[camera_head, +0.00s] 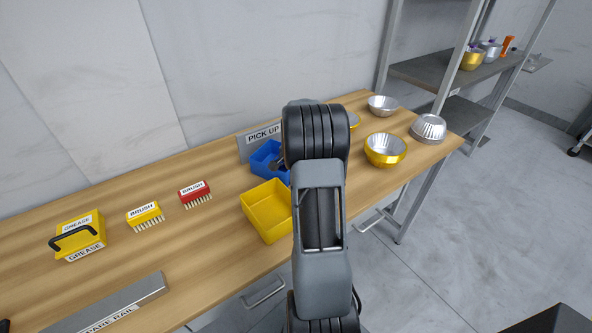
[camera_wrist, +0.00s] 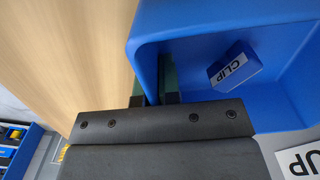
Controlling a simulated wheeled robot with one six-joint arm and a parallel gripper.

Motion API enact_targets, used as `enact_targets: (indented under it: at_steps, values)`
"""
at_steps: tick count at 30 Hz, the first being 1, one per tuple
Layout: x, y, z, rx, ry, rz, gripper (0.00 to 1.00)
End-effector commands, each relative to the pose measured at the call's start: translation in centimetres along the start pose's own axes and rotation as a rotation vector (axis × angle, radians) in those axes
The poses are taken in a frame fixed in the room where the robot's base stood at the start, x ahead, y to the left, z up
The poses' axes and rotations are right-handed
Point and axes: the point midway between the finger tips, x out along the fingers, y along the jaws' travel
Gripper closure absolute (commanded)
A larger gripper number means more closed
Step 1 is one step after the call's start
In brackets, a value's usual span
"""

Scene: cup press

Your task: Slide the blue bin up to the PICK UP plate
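The blue bin (camera_head: 262,161) stands on the table just in front of the grey PICK UP plate (camera_head: 246,149), partly hidden by my arm. In the wrist view the blue bin (camera_wrist: 205,22) fills the upper right and holds a blue block labelled CLIP (camera_wrist: 233,68). My gripper (camera_wrist: 152,82) has one finger outside the bin's wall and one inside, both close against it. The PICK UP plate (camera_wrist: 285,143) shows at the lower right of the wrist view, close to the bin's edge; I cannot tell whether they touch.
A yellow bin (camera_head: 265,212) stands right in front of the blue bin. Brushes (camera_head: 195,194), a GREASE box (camera_head: 80,238) and a metal rail (camera_head: 110,306) lie to the left. Metal and gold bowls (camera_head: 385,151) stand to the right. A wall runs behind the table.

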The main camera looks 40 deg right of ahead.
Motion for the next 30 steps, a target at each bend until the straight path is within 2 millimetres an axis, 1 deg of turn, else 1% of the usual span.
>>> enact_targets:
  at_steps: [1, 6, 14, 15, 24, 30]
  values:
    - [-0.2, -0.4, -0.3, 0.003, 0.009, -0.010, 1.00]
    - [-0.3, -1.1, -0.7, -0.003, 0.014, -0.015, 1.00]
    - [-0.3, -1.4, -0.7, -0.007, 0.014, -0.018, 1.00]
    - [-0.4, -1.4, -0.7, -0.007, 0.014, -0.019, 0.86]
    - [-0.3, -1.0, -0.8, -0.001, 0.013, -0.015, 0.57]
    - [-0.2, -0.7, -1.0, 0.003, 0.010, -0.011, 0.57]
